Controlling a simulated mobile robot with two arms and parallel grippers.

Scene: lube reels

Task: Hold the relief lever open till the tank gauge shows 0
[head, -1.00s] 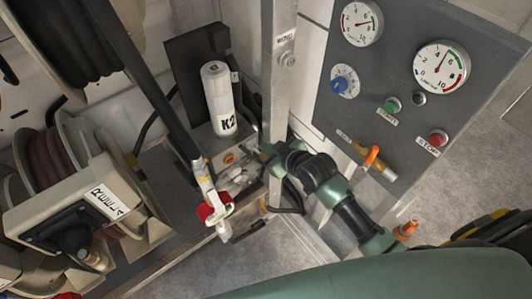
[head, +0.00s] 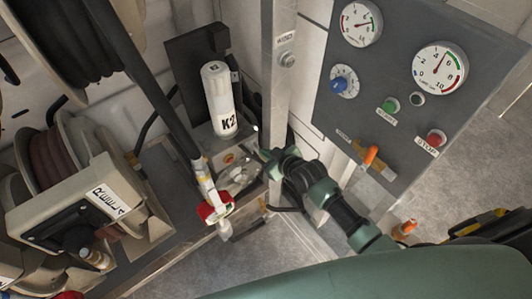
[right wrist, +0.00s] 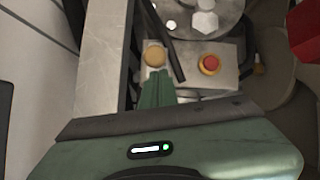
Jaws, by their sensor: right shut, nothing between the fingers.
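Two round white gauges sit on the grey panel: a smaller one (head: 361,24) and a larger one (head: 440,69). The larger one's needle points up near 4 to 5, off 0. Their name labels are too small to read, so I cannot tell which is the tank gauge. An orange-handled brass valve (head: 370,156) sits low on the panel; I cannot tell if it is the relief lever. My right gripper (head: 264,157) is shut and empty beside the metal post, away from that valve. In the right wrist view its fingertips (right wrist: 157,76) are just short of a round brass knob (right wrist: 154,55). My left gripper is out of view.
A white K2 cylinder (head: 219,99) and the upright metal post (head: 280,90) stand close to my right gripper. A red button (right wrist: 209,65) sits right of the brass knob. A hose reel (head: 63,155) is at left. Open floor (head: 290,235) lies below.

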